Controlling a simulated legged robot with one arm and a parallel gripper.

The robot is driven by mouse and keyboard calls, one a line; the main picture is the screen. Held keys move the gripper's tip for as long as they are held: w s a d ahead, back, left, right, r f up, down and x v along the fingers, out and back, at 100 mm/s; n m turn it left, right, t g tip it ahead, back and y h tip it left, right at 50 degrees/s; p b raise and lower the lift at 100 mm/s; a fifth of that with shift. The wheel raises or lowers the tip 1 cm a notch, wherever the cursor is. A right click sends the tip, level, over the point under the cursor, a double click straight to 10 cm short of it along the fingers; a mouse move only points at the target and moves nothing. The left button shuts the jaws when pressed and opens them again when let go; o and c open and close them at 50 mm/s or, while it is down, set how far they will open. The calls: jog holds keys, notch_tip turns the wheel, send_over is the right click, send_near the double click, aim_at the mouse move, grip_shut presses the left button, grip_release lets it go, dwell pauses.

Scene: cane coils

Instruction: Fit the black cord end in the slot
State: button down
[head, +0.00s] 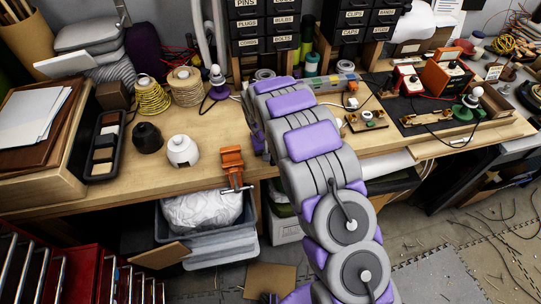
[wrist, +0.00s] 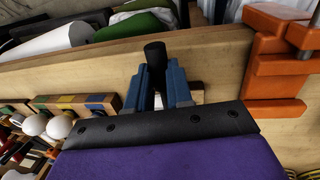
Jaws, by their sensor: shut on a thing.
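In the wrist view, my gripper (wrist: 160,85) has its blue fingers closed around a short black cylinder, which looks like the black cord end (wrist: 154,52). Its rounded tip sticks out past the fingertips; the rest is hidden between the fingers. A small pale block (wrist: 196,91) shows partly behind the right finger, over the wooden bench. I cannot make out the slot in either view. In the head view my arm reaches over the bench's front edge and hides my gripper.
An orange vise (head: 232,163) is clamped to the bench edge, close on the right in the wrist view (wrist: 276,65). A small board (head: 367,121) and a black mat with orange devices lie right of my arm.

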jog(key=shift+w+a, duration=0.15)
jog(key=shift+w, duration=0.4)
jog(key=shift+w+a, duration=0.15)
jog(key=shift+w, duration=0.4)
jog(key=c, duration=0.9)
grip_release()
jog(key=shift+c, duration=0.2)
notch_tip(320, 180, up, 17)
jog(key=a+p, duration=0.1)
jog(key=a, duration=0.1)
jog(key=shift+s+a, duration=0.3)
jog(key=shift+a, duration=0.05)
jog(key=s+d+r+m+g+b, duration=0.1)
jog(key=s+d+r, duration=0.4)
jog(key=s+d, duration=0.35)
jog(key=s+d+r+m+b, duration=0.1)
jog(key=s+d+r, duration=0.4)
jog(key=s+d, duration=0.3)
jog(key=s+d+f+y+b, duration=0.1)
jog(key=s+d, duration=0.1)
jog(key=s, duration=1.2)
jog(key=s+d+f+m+g, duration=0.1)
jog(key=s+d+f, duration=0.1)
jog(key=s, duration=1.2)
jog(key=shift+d+y+b, duration=0.15)
jog(key=shift+y+b, duration=0.25)
